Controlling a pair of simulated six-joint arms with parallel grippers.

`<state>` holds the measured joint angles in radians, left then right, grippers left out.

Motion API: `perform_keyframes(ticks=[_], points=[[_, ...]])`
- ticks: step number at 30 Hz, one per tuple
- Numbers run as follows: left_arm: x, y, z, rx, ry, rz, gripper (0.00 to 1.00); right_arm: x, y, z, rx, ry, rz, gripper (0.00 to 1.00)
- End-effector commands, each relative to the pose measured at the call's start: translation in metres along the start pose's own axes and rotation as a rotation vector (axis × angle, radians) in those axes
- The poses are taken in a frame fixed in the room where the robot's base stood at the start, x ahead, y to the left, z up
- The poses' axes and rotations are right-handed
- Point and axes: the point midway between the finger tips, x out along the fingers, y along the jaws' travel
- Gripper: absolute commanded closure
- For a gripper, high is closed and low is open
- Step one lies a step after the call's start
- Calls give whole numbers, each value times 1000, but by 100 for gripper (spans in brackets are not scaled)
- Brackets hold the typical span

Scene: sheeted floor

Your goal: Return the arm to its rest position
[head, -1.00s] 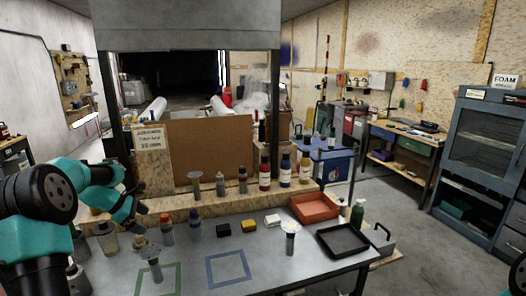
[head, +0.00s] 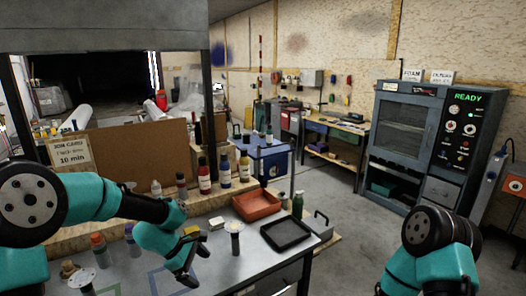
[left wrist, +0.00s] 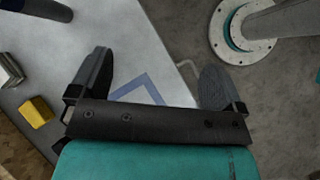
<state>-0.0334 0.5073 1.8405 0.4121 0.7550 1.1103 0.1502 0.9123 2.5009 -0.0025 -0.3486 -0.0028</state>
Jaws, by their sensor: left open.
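My left arm reaches in from the left over the grey bench (head: 225,275) in the head view. Its gripper (head: 197,266) is above the bench, pointing right and down, with its fingers apart. In the left wrist view the two dark fingers of the left gripper (left wrist: 158,62) are spread wide with nothing between them. The blue square outline (left wrist: 145,88) on the bench shows beneath and between them. My right arm shows at the lower right of the head view, but its gripper is not visible.
On the bench are a yellow block (left wrist: 36,110), a white-topped vial (head: 235,243), an orange tray (head: 257,206) and a black tray (head: 287,236). Bottles stand along the back ledge. A grey cabinet (head: 405,130) stands at right. Floor between bench and cabinet is clear.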

Motion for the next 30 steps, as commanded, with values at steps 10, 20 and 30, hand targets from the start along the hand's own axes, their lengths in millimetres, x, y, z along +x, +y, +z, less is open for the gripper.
perform_keyframes(ticks=[10, 20, 30], points=[[86, -59, -17, 262, 92, -97, 5, 0, 0, 0, 0, 0, 0, 37], [162, -154, -71, 649, 168, -212, 5, 0, 0, 0, 0, 0, 0, 37], [197, -254, -132, 1142, 205, -234, 5, 0, 0, 0, 0, 0, 0, 37]])
